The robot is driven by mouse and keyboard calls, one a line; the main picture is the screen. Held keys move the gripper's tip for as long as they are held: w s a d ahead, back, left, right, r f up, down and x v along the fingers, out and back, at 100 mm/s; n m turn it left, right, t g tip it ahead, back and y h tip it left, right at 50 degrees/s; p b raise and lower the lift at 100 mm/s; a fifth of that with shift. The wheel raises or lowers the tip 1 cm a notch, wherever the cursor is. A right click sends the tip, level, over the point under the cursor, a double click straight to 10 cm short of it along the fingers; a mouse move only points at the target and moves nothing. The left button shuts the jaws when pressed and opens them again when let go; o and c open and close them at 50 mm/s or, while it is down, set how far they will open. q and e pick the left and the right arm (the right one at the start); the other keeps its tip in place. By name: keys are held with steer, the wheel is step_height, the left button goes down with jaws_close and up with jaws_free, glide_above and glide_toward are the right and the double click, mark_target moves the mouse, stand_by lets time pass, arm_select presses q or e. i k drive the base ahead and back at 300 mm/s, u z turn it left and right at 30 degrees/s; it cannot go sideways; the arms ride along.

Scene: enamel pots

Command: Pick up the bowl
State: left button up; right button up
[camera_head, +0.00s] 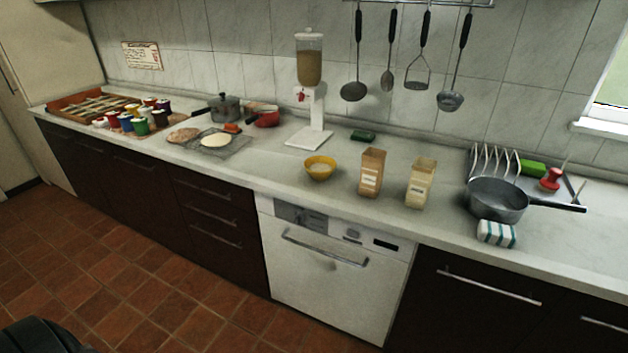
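A small yellow bowl (320,168) sits upright on the light countertop (262,165), near its front edge and above the white dishwasher. Something pale shows inside it. It stands just in front of the white dispenser and to the left of two brown-and-clear containers, apart from both. Neither of my grippers shows in this view. A dark rounded shape at the bottom left corner shows no fingers.
The dispenser (311,85) stands behind the bowl. Two containers (372,172) (420,183) stand to its right. A grey pan (497,198) is farther right, with a striped cloth (496,233). A white dishwasher (335,285) is below.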

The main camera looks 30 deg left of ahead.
mark_target(320, 167)
steer(key=k, duration=1.1)
steer(key=z, duration=0.5)
steer(key=i, duration=0.7)
steer(key=z, duration=0.45)
steer(key=i, duration=0.9)
steer(key=u, duration=0.85)
steer(key=i, duration=0.7)
steer(key=u, duration=0.65)
